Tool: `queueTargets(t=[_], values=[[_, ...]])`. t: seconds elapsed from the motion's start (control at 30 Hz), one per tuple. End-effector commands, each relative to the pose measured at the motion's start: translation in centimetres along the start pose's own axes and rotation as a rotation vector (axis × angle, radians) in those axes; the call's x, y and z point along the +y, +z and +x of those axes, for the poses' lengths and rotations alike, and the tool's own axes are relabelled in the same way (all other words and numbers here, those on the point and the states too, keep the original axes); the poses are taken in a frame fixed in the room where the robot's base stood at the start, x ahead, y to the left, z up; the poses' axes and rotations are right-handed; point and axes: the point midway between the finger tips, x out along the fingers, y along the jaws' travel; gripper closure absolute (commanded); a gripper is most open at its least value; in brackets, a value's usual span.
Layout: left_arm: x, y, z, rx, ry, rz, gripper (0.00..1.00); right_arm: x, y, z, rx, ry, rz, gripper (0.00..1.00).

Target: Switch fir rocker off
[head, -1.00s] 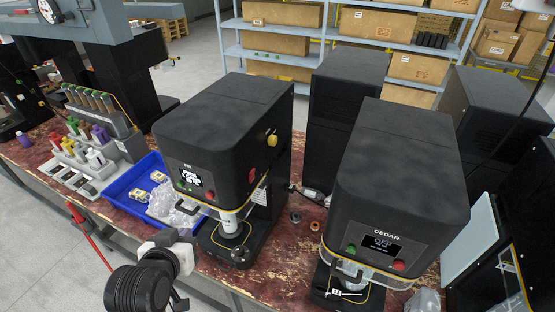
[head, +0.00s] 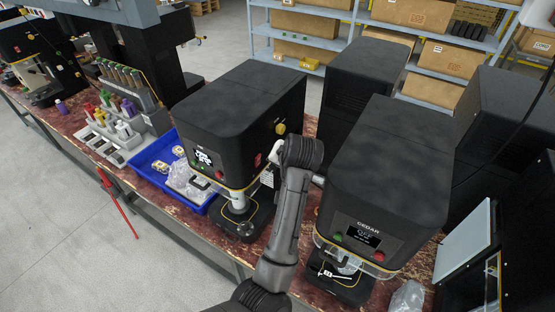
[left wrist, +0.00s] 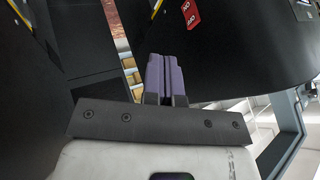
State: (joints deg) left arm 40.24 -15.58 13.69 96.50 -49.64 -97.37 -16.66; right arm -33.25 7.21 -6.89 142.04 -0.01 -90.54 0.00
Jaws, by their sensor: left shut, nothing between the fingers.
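The fir machine (head: 245,115) is the black box-shaped seamer at centre left in the head view. Its name label is too small to read; its front display (head: 204,158) is lit with white text. A red rocker (head: 258,160) sits on its right side, below a yellow knob (head: 280,128). In the left wrist view the red rocker (left wrist: 190,14) shows at the top, with upside-down white lettering that looks like ON. My left gripper (left wrist: 165,75), with purple fingers, is shut and empty, apart from the rocker and below it in that view. In the head view my forearm partly hides the gripper.
The CEDAR machine (head: 385,175) stands close on the right, its display reading OFF. A blue tray (head: 150,160) with bagged parts and a rack of coloured bottles are to the left. Shelves with boxes stand behind. The gap between the two machines is narrow.

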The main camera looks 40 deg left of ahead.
Motion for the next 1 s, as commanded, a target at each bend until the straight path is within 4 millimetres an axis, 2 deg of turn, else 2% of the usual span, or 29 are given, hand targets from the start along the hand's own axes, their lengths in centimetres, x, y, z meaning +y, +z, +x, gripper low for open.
queueTargets(t=[0.43, 0.57, 0.77, 1.0], values=[[0.0, 0.0, 0.0, 0.002, 0.003, 0.024, 1.00, -0.3, -0.2, 0.0, 0.004, -0.007, 0.009, 0.57], [0.0, 0.0, 0.6, 0.001, 0.002, 0.025, 1.00, -0.2, -0.2, -0.2, 0.004, -0.007, 0.009, 0.57], [-0.1, 0.0, 3.4, -0.001, 0.001, 0.026, 1.00, -0.2, -0.4, -0.8, 0.004, -0.006, 0.008, 0.57], [-0.1, 0.0, 8.0, -0.001, 0.002, 0.026, 1.00, 0.0, -0.5, -1.5, 0.002, -0.002, 0.003, 0.57]])
